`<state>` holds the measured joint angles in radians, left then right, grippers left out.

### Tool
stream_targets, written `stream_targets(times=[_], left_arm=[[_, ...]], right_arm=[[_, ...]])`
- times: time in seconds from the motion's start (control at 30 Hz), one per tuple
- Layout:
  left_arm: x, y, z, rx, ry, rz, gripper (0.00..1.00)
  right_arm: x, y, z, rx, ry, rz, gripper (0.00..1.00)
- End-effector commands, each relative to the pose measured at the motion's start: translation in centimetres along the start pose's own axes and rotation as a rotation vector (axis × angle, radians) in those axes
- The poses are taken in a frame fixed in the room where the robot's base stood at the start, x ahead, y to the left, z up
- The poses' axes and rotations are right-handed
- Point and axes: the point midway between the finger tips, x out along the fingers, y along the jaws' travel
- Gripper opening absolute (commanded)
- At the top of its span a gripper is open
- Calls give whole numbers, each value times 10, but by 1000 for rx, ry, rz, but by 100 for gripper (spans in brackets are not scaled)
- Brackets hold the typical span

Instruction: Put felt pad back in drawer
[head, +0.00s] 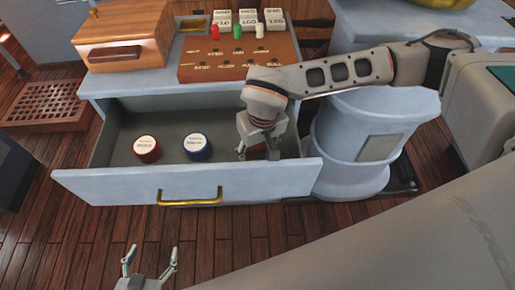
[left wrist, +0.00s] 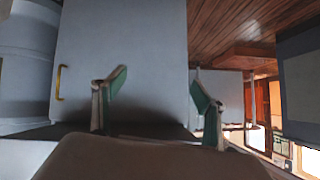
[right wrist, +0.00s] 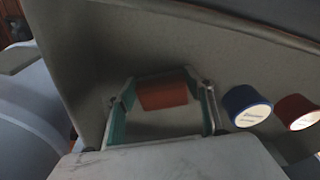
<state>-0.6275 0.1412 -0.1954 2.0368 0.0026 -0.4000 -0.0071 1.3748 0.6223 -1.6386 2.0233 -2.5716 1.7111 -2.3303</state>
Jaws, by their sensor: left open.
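The drawer (head: 180,183) is pulled out under the counter. My right gripper (head: 259,153) points down inside it at the right end. In the right wrist view this gripper (right wrist: 161,82) has a red-brown block, seemingly the felt pad (right wrist: 162,94), between its fingertips. The fingertips appear to press its sides. Whether the pad touches the drawer floor I cannot tell, and it is hidden in the head view. My left gripper (head: 150,256) is open and empty, low in front of the drawer. It also shows in the left wrist view (left wrist: 158,82).
A red round tin (head: 147,149) and a blue round tin (head: 195,147) stand in the drawer, left of my right gripper. A wooden box (head: 124,40) and a switch panel (head: 238,60) sit on the counter above. A pale round pedestal (head: 360,140) stands right of the drawer.

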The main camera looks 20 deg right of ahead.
Motion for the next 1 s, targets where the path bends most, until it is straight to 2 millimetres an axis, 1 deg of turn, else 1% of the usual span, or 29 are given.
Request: stream_targets(times=[0.37, 0.47, 0.57, 0.73, 0.9, 1.0], left_arm=[[0, 0, 0, -1, 1, 0, 72], [0, 0, -2, -1, 3, 0, 72], [0, -1, -5, -1, 7, -1, 72], [-1, -3, -12, -5, 16, -2, 72], [-2, -2, -13, -9, 13, 2, 72], [-3, 0, -14, -11, 13, 4, 72]], right_arm=[[0, 0, 0, 0, 0, 0, 68], [-5, 0, -1, -1, 1, -1, 68], [-18, 0, -2, -1, 5, -1, 68], [-52, 0, -3, 0, 8, 0, 68], [-86, 0, -2, -1, 6, 0, 68], [-102, 0, -2, -1, 5, 0, 68]])
